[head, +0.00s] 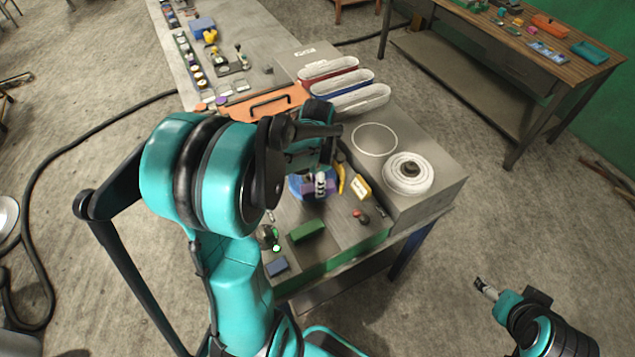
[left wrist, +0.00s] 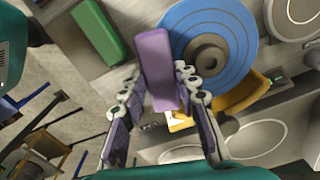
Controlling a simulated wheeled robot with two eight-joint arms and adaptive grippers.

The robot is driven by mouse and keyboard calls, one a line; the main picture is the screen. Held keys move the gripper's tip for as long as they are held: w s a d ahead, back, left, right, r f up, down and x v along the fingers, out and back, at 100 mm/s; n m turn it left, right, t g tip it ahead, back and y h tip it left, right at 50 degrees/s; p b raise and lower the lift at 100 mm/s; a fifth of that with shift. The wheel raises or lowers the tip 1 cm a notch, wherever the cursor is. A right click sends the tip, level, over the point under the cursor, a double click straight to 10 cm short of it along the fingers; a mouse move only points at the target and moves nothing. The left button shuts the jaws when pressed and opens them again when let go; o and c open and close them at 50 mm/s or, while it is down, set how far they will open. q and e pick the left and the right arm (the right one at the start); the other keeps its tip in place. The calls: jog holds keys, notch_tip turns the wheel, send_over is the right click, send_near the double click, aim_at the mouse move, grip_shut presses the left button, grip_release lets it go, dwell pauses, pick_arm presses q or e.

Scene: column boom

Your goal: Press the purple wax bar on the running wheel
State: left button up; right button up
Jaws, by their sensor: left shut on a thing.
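In the left wrist view, the purple wax bar (left wrist: 157,62) stands between the fingers of my left gripper (left wrist: 158,92), which is shut on it. The blue wheel (left wrist: 225,25), with ring lines and a dark hub, lies behind it. The bar overlaps the wheel's left edge in this view; I cannot tell whether they touch. In the head view, my left gripper (head: 322,184) is low over the bench, and the wheel (head: 297,187) is mostly hidden behind my arm. My right gripper (head: 484,286) is off to the lower right, away from the bench; its jaws are too small to judge.
A green bar (head: 307,230) and a blue block (head: 277,266) lie near the bench's front edge. A white wheel (head: 408,172) sits on the right.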

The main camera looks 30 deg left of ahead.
pick_arm(q)
jog(key=shift+f+b, duration=0.45)
dwell(1.1)
jog(key=shift+r, duration=0.15)
dwell(1.8)
notch_tip(320, 180, up, 8)
jog(key=p, duration=0.6)
jog(key=shift+d+f, duration=0.1)
jog(key=shift+f, duration=0.1)
dwell(0.4)
